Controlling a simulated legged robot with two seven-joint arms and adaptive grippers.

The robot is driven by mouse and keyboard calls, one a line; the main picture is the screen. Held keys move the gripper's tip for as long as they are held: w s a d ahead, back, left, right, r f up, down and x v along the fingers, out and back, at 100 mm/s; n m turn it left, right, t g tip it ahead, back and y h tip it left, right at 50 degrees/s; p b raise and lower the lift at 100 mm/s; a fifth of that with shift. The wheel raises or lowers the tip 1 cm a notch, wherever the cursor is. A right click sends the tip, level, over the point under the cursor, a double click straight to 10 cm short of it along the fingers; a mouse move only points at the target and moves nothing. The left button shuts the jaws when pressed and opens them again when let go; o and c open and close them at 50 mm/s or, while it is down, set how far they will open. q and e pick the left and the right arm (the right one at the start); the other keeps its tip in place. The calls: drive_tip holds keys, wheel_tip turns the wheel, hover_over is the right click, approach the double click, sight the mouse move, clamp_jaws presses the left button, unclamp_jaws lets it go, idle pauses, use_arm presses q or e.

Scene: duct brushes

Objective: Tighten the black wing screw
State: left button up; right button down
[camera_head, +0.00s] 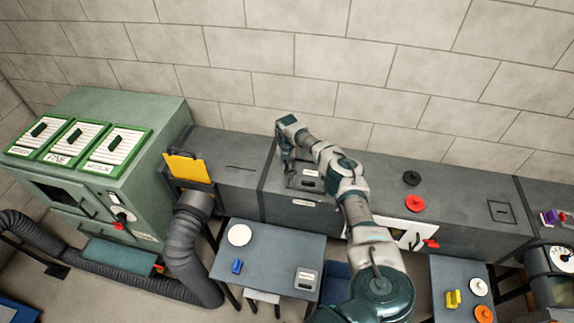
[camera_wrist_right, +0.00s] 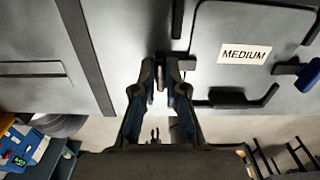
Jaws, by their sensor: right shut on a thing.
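My right gripper (camera_head: 288,168) reaches down to the top of the grey duct, at the left edge of a small hatch panel (camera_head: 303,184). In the right wrist view my right gripper (camera_wrist_right: 172,88) has its fingertips close together on a dark piece, which looks like the black wing screw (camera_wrist_right: 177,22). The fingers hide much of it, and I cannot tell how tight it sits. The hatch panel (camera_wrist_right: 222,75) has a label reading MEDIUM and a black handle. A blue wing screw (camera_wrist_right: 308,75) is at its right edge. My left gripper is not in view.
A green cabinet (camera_head: 125,190) with several labelled filters stands at the left, joined by a ribbed hose (camera_head: 185,255). A yellow plate (camera_head: 187,168) stands in the duct. A black knob (camera_head: 411,178) and a red knob (camera_head: 415,203) are further right. A small table (camera_head: 265,265) stands in front.

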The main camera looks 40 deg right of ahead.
sight(287, 165)
drive_tip(key=shift+w+r, duration=0.15)
drive_tip(key=shift+r, duration=0.05)
drive_tip(key=c, duration=1.2)
unclamp_jaws()
drive_tip(key=shift+f, duration=0.1)
drive_tip(key=shift+d+f, duration=0.15)
drive_tip(key=shift+r, duration=0.25)
wheel_tip(287, 165, up, 11)
drive_tip(key=shift+w+r, duration=0.1)
drive_tip(key=shift+r, duration=0.1)
